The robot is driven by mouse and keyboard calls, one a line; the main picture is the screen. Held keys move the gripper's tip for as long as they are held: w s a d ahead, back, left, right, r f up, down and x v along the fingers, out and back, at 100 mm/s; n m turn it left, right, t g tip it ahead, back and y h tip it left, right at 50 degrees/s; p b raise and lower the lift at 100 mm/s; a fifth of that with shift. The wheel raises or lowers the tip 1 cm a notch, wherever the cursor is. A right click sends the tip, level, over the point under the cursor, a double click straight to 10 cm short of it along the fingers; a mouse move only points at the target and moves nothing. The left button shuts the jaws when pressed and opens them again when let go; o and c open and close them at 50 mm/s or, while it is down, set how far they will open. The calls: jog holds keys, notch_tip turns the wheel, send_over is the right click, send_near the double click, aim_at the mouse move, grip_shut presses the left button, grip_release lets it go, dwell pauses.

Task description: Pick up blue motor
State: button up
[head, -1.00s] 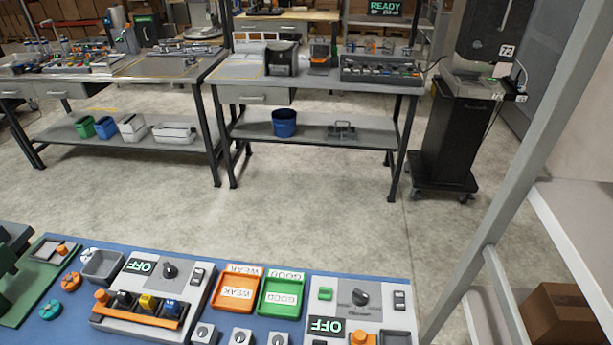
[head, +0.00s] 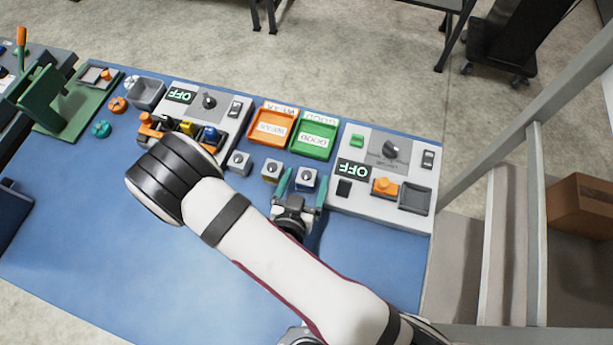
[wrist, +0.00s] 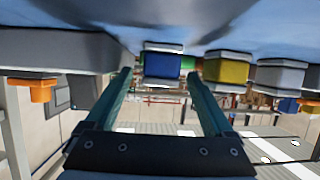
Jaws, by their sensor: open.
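The blue motor is a small block with a blue side in the wrist view (wrist: 163,64). In the head view I take it to be the rightmost of three small grey-topped blocks (head: 306,177). My gripper (head: 303,184) is open and empty, with two teal fingers. In the wrist view (wrist: 159,76) the blue block shows in the gap between the fingertips, slightly beyond them, with room on both sides. A yellow-sided block (wrist: 227,68) and a grey-sided block (wrist: 281,74) stand in the same row, outside the fingers.
An orange WEAK tray (head: 255,138) and a green GOOD tray (head: 331,153) lie behind the blocks. Panels reading OFF stand at left (head: 222,95) and right (head: 376,135). The blue table top (head: 130,250) is mostly clear in front, apart from my arm.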

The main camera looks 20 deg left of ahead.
grip_shut()
dwell(0.4)
